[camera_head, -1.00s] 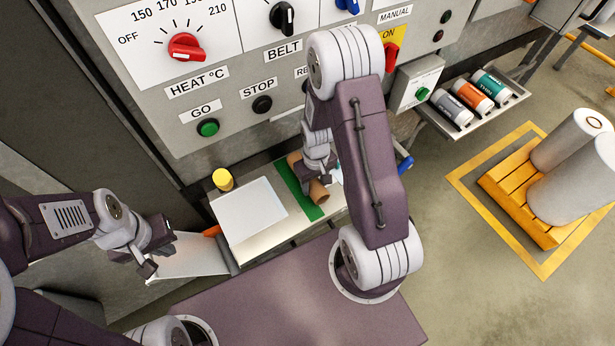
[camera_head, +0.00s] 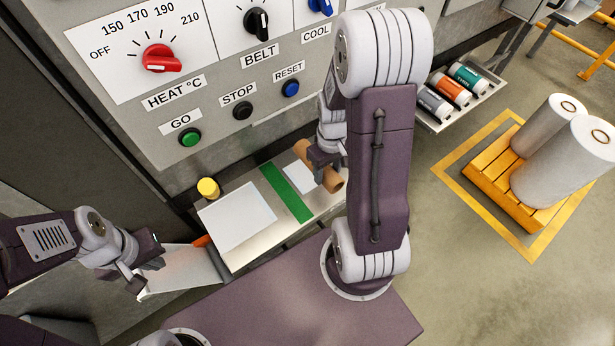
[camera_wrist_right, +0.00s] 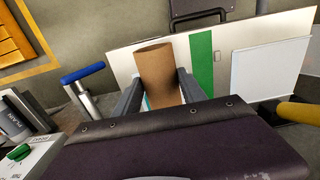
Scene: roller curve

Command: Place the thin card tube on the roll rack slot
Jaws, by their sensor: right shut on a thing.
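My right gripper (camera_head: 328,163) is shut on the brown card tube (camera_head: 335,182), over the right part of the pale table. In the right wrist view the tube (camera_wrist_right: 157,72) sits between the two fingers (camera_wrist_right: 158,92), its far end sticking out past them. It is to the right of the green strip (camera_head: 287,193) in the head view. Whether it touches the table is unclear. My left gripper (camera_head: 143,275) is at the lower left, fingers apart and empty. I cannot tell for certain which thing is the roll rack slot.
The control panel (camera_head: 210,95) stands behind. A tray (camera_head: 490,96) holds three coloured cylinders. Large white rolls (camera_head: 540,185) stand on a yellow pallet (camera_head: 490,192).

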